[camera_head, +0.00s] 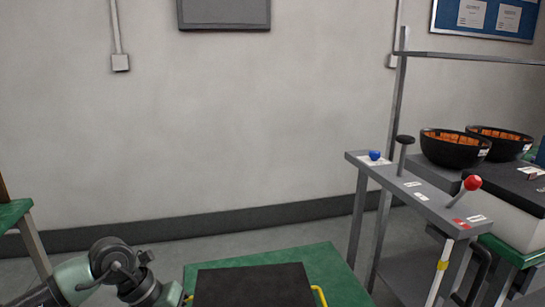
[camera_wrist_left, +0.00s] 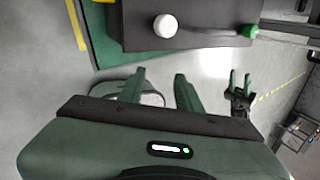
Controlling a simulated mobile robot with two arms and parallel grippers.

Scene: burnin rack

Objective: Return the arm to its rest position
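My left arm (camera_head: 112,273) enters the head view at the lower left, beside the green-topped table; its fingertips are out of that view. In the left wrist view my left gripper (camera_wrist_left: 160,88) has its two green fingers apart with nothing between them. Another gripper with two green fingers apart, which appears to be my right gripper (camera_wrist_left: 240,85), shows further off in the left wrist view, with nothing visible between its fingers. My right arm does not show in the head view.
A dark case (camera_head: 253,287) with yellow handles lies on the green table (camera_head: 345,288). At right stands a grey stand (camera_head: 425,197) with blue, black and red knobs, near two black bowls (camera_head: 452,150). The left wrist view shows a dark box (camera_wrist_left: 195,22) with white and green knobs.

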